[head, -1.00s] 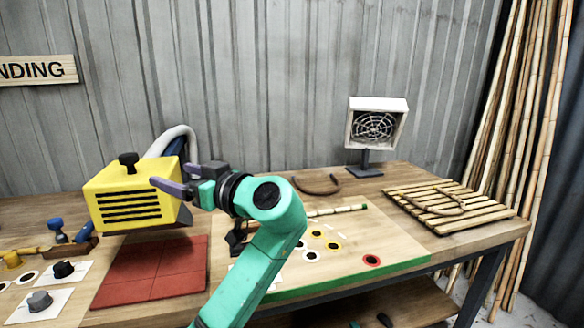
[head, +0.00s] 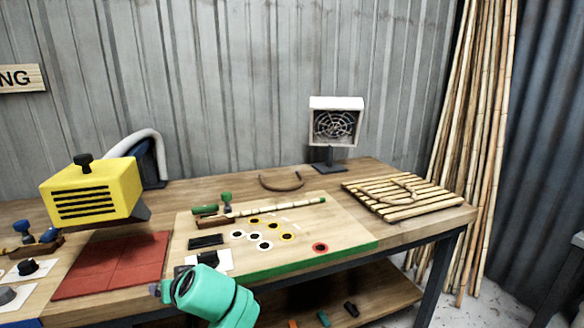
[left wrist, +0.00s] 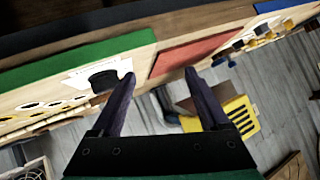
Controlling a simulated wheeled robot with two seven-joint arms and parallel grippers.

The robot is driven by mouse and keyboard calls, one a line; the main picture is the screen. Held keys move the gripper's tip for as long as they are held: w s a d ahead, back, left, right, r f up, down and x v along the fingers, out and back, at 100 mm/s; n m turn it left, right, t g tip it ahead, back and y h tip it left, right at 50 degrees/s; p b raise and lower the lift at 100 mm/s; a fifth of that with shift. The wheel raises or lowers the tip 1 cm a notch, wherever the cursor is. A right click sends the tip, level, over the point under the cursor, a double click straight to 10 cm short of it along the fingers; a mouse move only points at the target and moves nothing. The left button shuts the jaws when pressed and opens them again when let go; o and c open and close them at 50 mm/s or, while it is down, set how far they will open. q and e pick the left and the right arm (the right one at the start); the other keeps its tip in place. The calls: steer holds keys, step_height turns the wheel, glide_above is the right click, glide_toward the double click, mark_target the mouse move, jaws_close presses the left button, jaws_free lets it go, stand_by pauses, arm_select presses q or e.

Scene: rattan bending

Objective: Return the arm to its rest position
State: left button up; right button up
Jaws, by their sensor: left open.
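My left arm (head: 218,296) is low at the bottom centre of the head view, in front of the bench's front edge. Only a small dark part of its gripper shows there, beside the near left corner of the pegboard (head: 355,244). In the left wrist view my left gripper (left wrist: 160,76) has its two dark fingers spread apart with nothing between them. The bench edge lies beyond the fingertips. My right gripper is in neither view.
A yellow vented box (head: 95,192) stands behind a red mat (head: 112,265) at left. A bent rattan piece (head: 281,183) lies at the back. A fan (head: 335,124) stands beside a slatted rack (head: 362,197). Bamboo poles (head: 470,140) lean at right.

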arm_select(q)
steer(key=s+d+f+m+g+h, duration=0.15)
steer(key=s+f+m+h, duration=0.25)
steer(key=s+f, duration=0.65)
steer(key=s+d+f+m+g+h, duration=0.1)
steer(key=s+f+m+g+h, duration=0.3)
steer(key=s+f, duration=0.65)
step_height(320, 180, down, 20)
steer(key=s+p, duration=0.1)
steer(key=s, duration=0.2)
steer(key=s+a+f+p, duration=0.1)
steer(key=s+a+f, duration=0.1)
steer(key=s+f, duration=1.1)
steer(key=s+g, duration=0.1)
steer(key=s, duration=0.2)
steer(key=shift+s+a+f+n, duration=0.25)
steer(key=shift+a+f+n, duration=0.05)
steer(key=shift+a+f, duration=0.1)
